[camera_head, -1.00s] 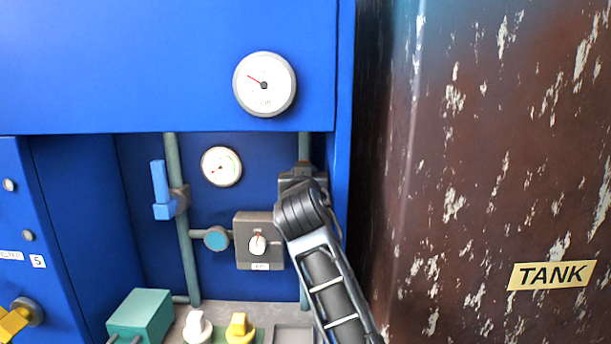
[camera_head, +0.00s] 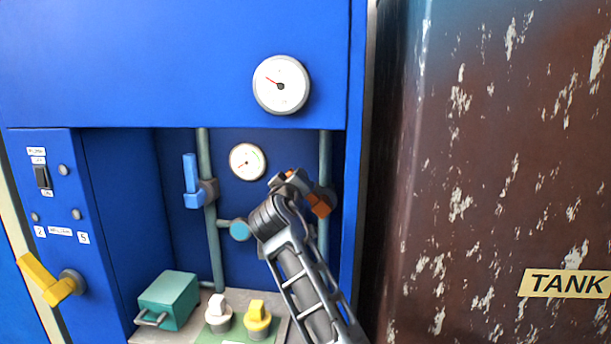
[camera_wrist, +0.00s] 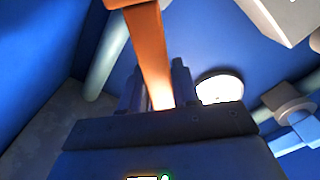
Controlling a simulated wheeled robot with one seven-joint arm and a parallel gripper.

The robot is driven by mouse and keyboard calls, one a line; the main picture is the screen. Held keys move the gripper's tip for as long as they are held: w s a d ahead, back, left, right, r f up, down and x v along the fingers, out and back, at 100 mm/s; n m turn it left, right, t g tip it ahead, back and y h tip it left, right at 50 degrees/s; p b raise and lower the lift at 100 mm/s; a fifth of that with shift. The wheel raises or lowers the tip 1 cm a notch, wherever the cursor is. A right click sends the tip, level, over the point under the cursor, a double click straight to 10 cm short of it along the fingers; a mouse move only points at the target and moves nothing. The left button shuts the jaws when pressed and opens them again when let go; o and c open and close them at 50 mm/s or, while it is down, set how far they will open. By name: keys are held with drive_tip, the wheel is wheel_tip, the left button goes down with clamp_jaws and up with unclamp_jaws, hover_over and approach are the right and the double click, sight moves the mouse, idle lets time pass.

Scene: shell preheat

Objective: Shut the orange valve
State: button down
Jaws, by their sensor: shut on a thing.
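The orange valve handle (camera_head: 319,207) sits on the right-hand grey-green vertical pipe (camera_head: 323,245) in the blue recess. It shows as an orange piece beside my gripper (camera_head: 290,179) and slants up to the left, partly covered by the gripper. In the wrist view the orange handle (camera_wrist: 149,45) runs down between the two dark fingers of my gripper (camera_wrist: 156,92). My gripper is shut on it. The handle's far end is hidden between the fingers.
A blue valve handle (camera_head: 191,180) is on the left pipe. Two white gauges (camera_head: 281,85) (camera_head: 248,161) face me. A teal box (camera_head: 169,300) and white and yellow knobs (camera_head: 257,316) stand below. A yellow handle (camera_head: 43,279) is at left, the rusty tank (camera_head: 480,170) at right.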

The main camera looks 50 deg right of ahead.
wheel_tip(320, 180, down, 6)
drive_tip(key=w+a+n+p, duration=0.1)
drive_tip(key=w+n, duration=0.1)
drive_tip(key=n, duration=0.7)
drive_tip(key=shift+w+a+f+p, duration=0.15)
drive_tip(key=shift+a+p, duration=0.05)
drive_tip(key=shift+p, duration=0.1)
drive_tip(key=shift+f, duration=0.1)
drive_tip(key=c, duration=0.9)
unclamp_jaws()
drive_tip(key=shift+b+v, duration=0.7)
drive_tip(key=shift+v, duration=3.2)
